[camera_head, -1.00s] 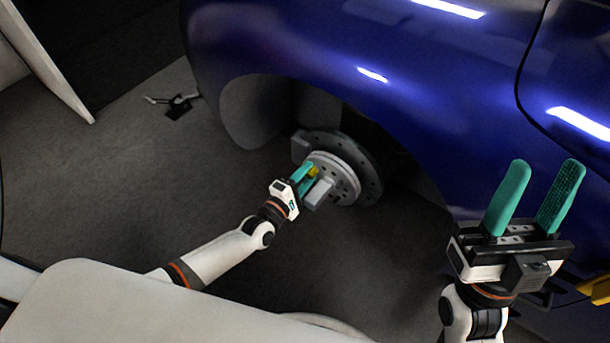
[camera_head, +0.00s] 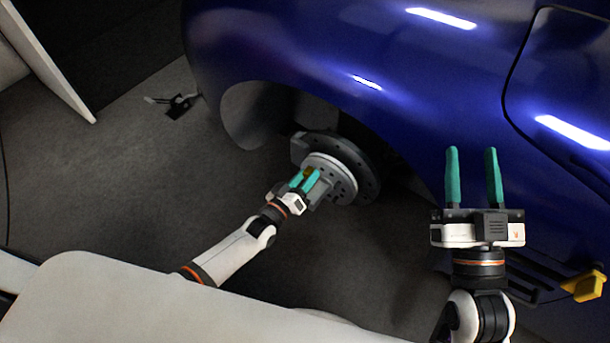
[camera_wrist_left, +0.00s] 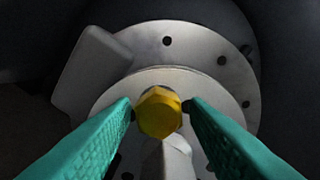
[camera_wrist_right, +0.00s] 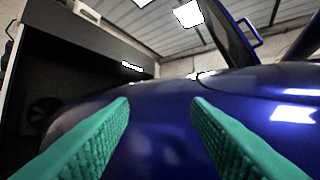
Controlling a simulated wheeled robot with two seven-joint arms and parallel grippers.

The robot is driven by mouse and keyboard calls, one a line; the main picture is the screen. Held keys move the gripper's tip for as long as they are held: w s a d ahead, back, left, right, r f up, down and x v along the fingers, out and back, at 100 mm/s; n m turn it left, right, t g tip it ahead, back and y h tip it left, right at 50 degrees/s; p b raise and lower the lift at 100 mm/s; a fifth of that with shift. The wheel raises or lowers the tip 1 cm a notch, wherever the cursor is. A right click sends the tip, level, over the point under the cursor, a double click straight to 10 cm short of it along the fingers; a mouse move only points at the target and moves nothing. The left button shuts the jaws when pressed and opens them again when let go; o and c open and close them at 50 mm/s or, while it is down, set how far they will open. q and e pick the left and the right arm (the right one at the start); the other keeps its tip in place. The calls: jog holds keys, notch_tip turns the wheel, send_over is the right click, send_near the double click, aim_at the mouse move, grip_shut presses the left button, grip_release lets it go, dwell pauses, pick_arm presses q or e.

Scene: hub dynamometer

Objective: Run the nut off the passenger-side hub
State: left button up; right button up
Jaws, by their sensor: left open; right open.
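The hub (camera_head: 335,177) with its grey drilled disc sits in the wheel arch of a blue car. It also shows in the left wrist view (camera_wrist_left: 205,60). A yellow hex nut (camera_wrist_left: 159,112) is at the hub's centre, between the green fingertips of my left gripper (camera_head: 307,179). That gripper is open, with a finger on each side of the nut; I cannot tell whether they touch it. In the head view the fingers partly hide the nut. My right gripper (camera_head: 472,165) is open and empty, raised in front of the car's blue side.
The blue car body (camera_head: 400,60) fills the upper right. A yellow part (camera_head: 583,286) lies at the right edge, near dark bars. A small dark stand (camera_head: 180,105) is on the floor at the left.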

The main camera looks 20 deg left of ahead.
pick_arm(q)
jog(key=m, duration=0.3)
jog(key=shift+m, duration=0.3)
pick_arm(e)
jog(key=shift+w+d+f+g+h, duration=0.1)
jog(key=shift+w+f+g+h, duration=0.1)
jog(key=shift+f+g, duration=0.15)
jog(key=shift+w+f+g+h, duration=0.15)
jog(key=shift+f+g+h, duration=0.1)
jog(key=shift+f, duration=0.2)
pick_arm(q)
jog(key=shift+m+p, duration=0.3)
jog(key=shift+m, duration=0.7)
pick_arm(e)
jog(key=shift+f+g, duration=0.3)
jog(key=shift+f, duration=0.1)
pick_arm(q)
jog(key=shift+m, duration=1.2)
pick_arm(e)
jog(key=shift+w+f, duration=0.1)
jog(key=shift+f, duration=0.1)
pick_arm(q)
jog(key=shift+m, duration=1.2)
jog(key=shift+c, duration=0.3)
